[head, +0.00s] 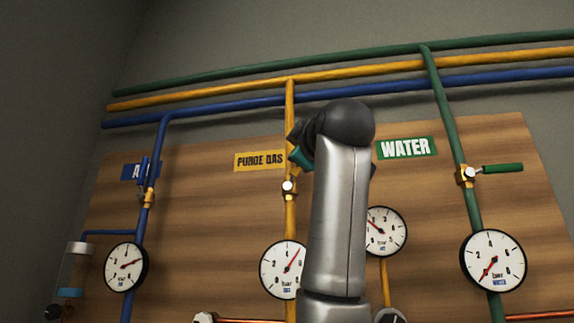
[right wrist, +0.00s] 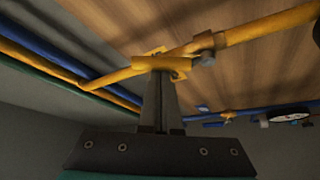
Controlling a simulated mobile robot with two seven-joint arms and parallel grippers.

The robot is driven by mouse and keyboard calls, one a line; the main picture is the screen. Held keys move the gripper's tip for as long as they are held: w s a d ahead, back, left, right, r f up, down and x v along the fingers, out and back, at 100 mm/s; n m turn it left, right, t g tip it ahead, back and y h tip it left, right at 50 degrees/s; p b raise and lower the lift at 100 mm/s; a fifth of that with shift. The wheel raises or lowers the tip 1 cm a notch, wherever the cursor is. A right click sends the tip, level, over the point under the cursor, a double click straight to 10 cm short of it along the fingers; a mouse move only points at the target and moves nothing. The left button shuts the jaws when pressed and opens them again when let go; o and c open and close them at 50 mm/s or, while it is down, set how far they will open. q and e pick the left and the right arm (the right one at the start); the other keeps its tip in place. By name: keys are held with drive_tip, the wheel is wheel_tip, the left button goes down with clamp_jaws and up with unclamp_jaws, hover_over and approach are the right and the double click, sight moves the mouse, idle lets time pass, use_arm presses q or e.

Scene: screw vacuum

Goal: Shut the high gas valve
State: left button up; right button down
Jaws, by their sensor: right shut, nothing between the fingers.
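The yellow gas pipe (head: 290,130) runs down the board beside the "PURGE GAS" label (head: 260,160). Its high valve (head: 289,188) has a brass body with a pale round fitting; no handle shows clearly in the head view. In the right wrist view a short yellow bar, apparently the valve handle (right wrist: 176,64), lies at my right gripper's fingertips (right wrist: 160,74), at a slant to the pipe (right wrist: 250,30) behind it. The fingers are shut and empty, at or very near the bar; contact is unclear. In the head view my arm hides the fingers. My left gripper is out of view.
A green water valve handle (head: 502,168) sticks out right. A blue valve handle (head: 145,170) stands left. Gauges (head: 284,270) (head: 385,231) flank my arm. Three supply pipes (head: 220,75) cross above the board.

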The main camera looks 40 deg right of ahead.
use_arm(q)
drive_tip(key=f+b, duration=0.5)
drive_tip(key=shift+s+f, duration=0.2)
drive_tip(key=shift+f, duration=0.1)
use_arm(e)
drive_tip(key=f+m+g+h, duration=0.1)
drive_tip(key=m+h, duration=0.2)
drive_tip(key=m, duration=0.2)
drive_tip(key=s+d+f+m+g+h, duration=0.1)
drive_tip(key=m+h, duration=0.2)
drive_tip(key=m, duration=0.2)
drive_tip(key=s+d+f+m+g+h, duration=0.1)
drive_tip(key=f+m+h, duration=0.1)
drive_tip(key=m, duration=0.3)
drive_tip(key=shift+s+h, duration=0.15)
drive_tip(key=shift+h, duration=0.25)
drive_tip(key=shift+f, duration=0.2)
